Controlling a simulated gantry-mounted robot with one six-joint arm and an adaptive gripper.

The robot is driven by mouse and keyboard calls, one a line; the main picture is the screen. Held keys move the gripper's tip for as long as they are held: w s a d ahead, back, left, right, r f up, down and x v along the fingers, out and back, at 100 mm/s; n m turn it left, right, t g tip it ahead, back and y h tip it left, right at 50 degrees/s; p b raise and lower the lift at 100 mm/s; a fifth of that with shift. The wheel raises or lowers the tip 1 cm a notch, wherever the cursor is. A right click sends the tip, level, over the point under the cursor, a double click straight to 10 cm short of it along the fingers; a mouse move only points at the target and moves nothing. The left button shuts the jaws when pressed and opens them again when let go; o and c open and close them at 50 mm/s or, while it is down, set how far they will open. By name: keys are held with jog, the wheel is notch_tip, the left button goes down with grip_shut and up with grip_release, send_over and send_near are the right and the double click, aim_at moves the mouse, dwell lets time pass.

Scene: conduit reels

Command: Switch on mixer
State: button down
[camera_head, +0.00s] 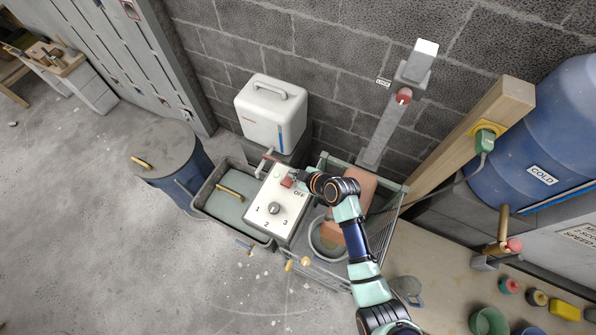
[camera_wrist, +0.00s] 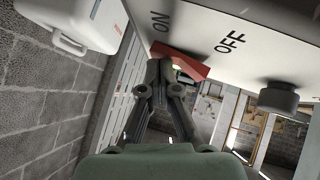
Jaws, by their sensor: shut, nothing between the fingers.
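The mixer's control panel (camera_head: 289,203) is a white box with a dark dial marked 1, 2, 3, a red switch and an OFF label. My gripper (camera_head: 300,180) is at the panel's upper right edge, beside the red switch (camera_head: 287,182). In the wrist view my gripper (camera_wrist: 166,68) is shut, with its fingertips at the red switch (camera_wrist: 182,62); they look to be touching it. ON and OFF labels show on the white panel (camera_wrist: 240,22) there, and the dark dial (camera_wrist: 278,98) is to the right. The fingers partly hide the switch.
A white lidded container (camera_head: 271,113) stands behind the panel. A grey tub (camera_head: 217,198) and a lidded bin (camera_head: 168,150) are to the left. A wire basket (camera_head: 391,217) is under my arm. A blue COLD barrel (camera_head: 540,140) and wooden post are right.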

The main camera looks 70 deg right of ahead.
aim_at(292, 183)
jog(key=shift+w+a+r+p, duration=0.15)
jog(key=shift+a+p, duration=0.3)
jog(key=shift+a, duration=0.4)
jog(key=shift+r+p, duration=0.3)
jog(key=shift+r, duration=0.05)
notch_tip(292, 183, up, 4)
jog(key=p, duration=0.3)
jog(key=shift+a+f, duration=0.1)
jog(key=shift+f, duration=0.15)
jog(key=d+v, duration=0.2)
jog(key=v, duration=0.7)
jog(key=shift+s+a+r+b, duration=0.15)
jog(key=shift+s+r+b, duration=0.25)
jog(key=shift+s+r, duration=0.1)
